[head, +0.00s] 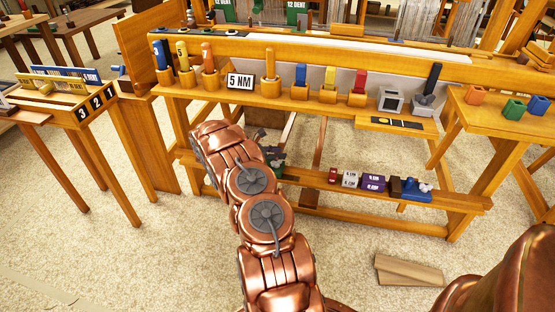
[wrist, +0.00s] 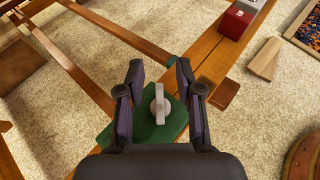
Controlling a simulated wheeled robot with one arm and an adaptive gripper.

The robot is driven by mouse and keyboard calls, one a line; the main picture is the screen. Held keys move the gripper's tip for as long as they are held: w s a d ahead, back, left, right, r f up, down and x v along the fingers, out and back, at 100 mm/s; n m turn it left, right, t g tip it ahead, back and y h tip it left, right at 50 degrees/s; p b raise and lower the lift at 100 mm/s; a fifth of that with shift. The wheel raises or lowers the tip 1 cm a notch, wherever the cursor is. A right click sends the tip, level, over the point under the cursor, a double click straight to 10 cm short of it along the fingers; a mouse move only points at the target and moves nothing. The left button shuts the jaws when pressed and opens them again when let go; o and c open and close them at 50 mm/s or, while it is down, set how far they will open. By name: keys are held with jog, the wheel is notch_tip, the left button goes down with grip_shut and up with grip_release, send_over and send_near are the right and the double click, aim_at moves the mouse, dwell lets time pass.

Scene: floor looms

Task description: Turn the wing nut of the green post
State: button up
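The green post (wrist: 150,128) shows in the wrist view as a dark green block by the loom's lower wooden rail. A pale grey wing nut (wrist: 160,104) stands up from it. My gripper (wrist: 158,80) is open, with one finger on each side of the wing nut and a gap to both. The fingers do not touch it. In the head view, a small part of the green post (head: 276,158) shows beside the end of my arm. My arm hides the wing nut and most of my gripper there.
A red block (wrist: 235,22) stands farther along the lower rail (wrist: 209,68). In the head view, the loom's upper shelf (head: 300,104) holds pegs and coloured blocks above my arm. A small table (head: 62,98) stands left. Carpet (head: 130,255) is clear in front.

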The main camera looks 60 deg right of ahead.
jog(key=shift+r, duration=2.95)
jog(key=shift+a, duration=0.1)
